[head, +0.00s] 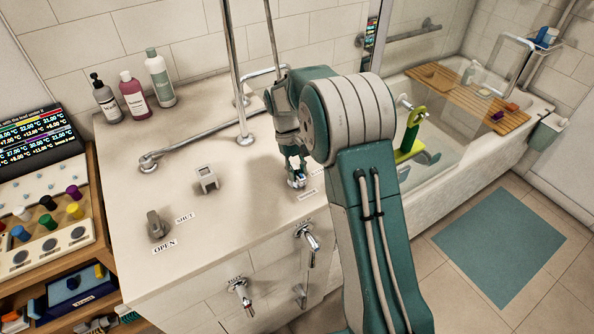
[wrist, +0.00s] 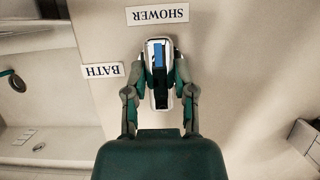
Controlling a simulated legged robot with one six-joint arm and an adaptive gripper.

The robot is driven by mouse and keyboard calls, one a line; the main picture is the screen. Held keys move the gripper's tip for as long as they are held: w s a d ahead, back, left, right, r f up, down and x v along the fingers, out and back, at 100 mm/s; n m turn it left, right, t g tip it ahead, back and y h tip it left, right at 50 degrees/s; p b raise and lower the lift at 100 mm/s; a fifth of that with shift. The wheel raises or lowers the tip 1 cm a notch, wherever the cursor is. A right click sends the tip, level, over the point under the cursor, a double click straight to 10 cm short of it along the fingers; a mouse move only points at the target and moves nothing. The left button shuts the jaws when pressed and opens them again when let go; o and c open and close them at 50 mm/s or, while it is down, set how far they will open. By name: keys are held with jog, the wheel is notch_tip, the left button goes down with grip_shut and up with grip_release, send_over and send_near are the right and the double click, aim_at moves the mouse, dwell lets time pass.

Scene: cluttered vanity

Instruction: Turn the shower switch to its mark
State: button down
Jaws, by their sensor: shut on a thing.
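The shower switch (wrist: 159,95) is a light, rounded lever with a blue strip along its top. In the wrist view it points up the picture, toward the SHOWER label (wrist: 158,14), which is upside down. The BATH label (wrist: 103,71) lies to its left. My gripper (wrist: 160,84) is shut on the switch, one finger on each side. In the head view my gripper (head: 297,180) reaches down onto the switch at the counter's right part. There the switch is mostly hidden by my fingers.
On the counter (head: 240,185) stand a grey knob (head: 155,225) between OPEN and SHUT labels, a square metal fitting (head: 206,179) and a chrome tap pipe (head: 200,145). Several bottles (head: 133,97) stand at the back. Chrome taps (head: 306,238) stick out from the front. A bathtub (head: 545,105) is at right.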

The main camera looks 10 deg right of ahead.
jog(key=shift+c, duration=2.2)
grip_release()
jog(key=v, duration=1.2)
